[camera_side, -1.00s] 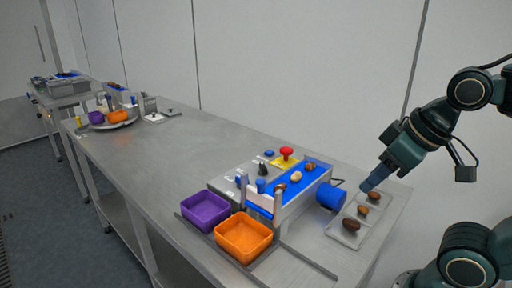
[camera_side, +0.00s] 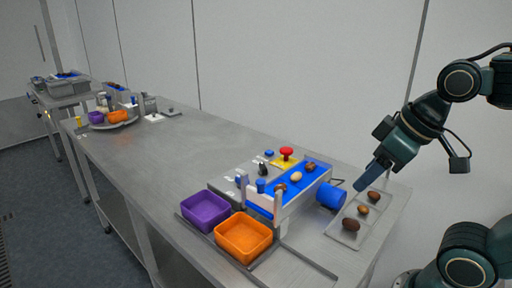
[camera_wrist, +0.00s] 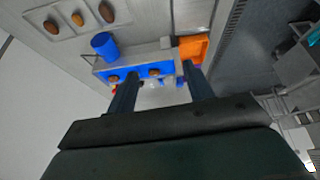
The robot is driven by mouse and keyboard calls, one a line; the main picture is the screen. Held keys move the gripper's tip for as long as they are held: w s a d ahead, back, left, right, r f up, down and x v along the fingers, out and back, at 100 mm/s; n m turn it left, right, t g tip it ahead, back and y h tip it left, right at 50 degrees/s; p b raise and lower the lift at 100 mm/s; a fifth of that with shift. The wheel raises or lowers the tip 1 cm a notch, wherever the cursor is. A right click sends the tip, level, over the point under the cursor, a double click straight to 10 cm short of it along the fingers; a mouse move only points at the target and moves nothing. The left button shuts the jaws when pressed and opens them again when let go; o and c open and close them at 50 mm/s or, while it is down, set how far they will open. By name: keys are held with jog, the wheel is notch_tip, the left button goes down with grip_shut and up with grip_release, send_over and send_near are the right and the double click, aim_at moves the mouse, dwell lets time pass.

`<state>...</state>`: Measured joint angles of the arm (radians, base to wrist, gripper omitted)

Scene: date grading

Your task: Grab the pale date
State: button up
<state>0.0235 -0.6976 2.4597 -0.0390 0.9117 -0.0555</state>
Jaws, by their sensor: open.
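The pale date (camera_side: 296,177) lies on the blue belt (camera_side: 317,179) of a small conveyor in the side view, between two brown dates (camera_side: 310,167) and (camera_side: 281,188). In the wrist view the belt (camera_wrist: 133,74) shows brown dates, and I cannot make out the pale one, which may be behind a finger.
A clear tray (camera_side: 342,238) with several brown dates lies right of the conveyor. A purple bin (camera_side: 205,211) and an orange bin (camera_side: 243,238) stand at its left front. A red button (camera_side: 286,153) and small posts stand behind the belt. The table's left stretch is mostly clear.

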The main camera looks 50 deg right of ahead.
jog(key=w+r+n+g, duration=0.2)
jog(key=w+n, duration=0.2)
jog(key=w, duration=0.3)
jog(key=n+g+y, duration=0.4)
jog(key=n, duration=1)
send_near(298, 172)
jog(key=f, duration=0.1)
jog(key=shift+a+f, duration=0.1)
jog(key=shift+f, duration=0.3)
jog(key=shift+x, duration=1.25)
jog(key=shift+a+f, duration=0.15)
jog(key=shift+x, duration=2.35)
